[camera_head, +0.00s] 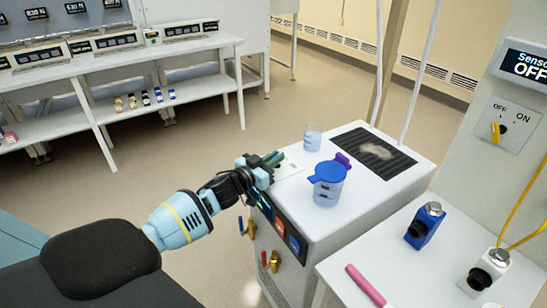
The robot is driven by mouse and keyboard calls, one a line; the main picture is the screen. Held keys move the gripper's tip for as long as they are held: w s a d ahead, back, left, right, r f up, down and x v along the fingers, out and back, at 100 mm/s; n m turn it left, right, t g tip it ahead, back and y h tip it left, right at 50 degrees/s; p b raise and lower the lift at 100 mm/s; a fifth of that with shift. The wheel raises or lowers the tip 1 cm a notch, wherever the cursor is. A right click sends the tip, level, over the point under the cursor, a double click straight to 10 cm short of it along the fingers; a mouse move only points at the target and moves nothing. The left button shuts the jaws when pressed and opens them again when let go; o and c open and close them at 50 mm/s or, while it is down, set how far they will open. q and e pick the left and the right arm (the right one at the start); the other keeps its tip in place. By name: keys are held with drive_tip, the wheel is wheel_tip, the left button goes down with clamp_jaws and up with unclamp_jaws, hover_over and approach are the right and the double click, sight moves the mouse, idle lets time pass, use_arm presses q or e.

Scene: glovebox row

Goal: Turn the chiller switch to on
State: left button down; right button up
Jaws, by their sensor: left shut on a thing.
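The chiller appears to be the white cabinet (335,215) with a black grille on top and a lit panel on its front. My left gripper (268,165) is at the cabinet's top left edge. It is shut on a small dark green piece (275,157) beside a pale plate (289,168) on the cabinet top. The fingers hide much of this piece, so I cannot tell its setting or whether it is the chiller switch. A yellow OFF/ON switch (495,133) sits on the right wall under a display reading "Sensor OFF". My right gripper is not in view.
A blue-lidded beaker (328,186) and a clear beaker (312,137) stand on the cabinet top. A white table (415,268) at the right holds a blue device (424,226), a white device (486,270) and a pink rod (365,285). Open floor lies behind.

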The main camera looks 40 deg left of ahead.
use_arm(q)
drive_tip(key=shift+a+m+g+h, duration=0.2)
drive_tip(key=shift+m+h, duration=0.4)
drive_tip(key=shift+h, duration=0.3)
drive_tip(key=shift+a+m+g+h, duration=0.1)
drive_tip(key=shift+m+g+h, duration=0.1)
drive_tip(key=shift+m+h, duration=0.55)
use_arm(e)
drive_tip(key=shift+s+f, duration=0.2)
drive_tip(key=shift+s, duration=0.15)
use_arm(q)
drive_tip(key=shift+d+h, duration=0.1)
drive_tip(key=shift+h, duration=0.35)
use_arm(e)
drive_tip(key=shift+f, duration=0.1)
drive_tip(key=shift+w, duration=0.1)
use_arm(q)
drive_tip(key=c, duration=1.5)
unclamp_jaws()
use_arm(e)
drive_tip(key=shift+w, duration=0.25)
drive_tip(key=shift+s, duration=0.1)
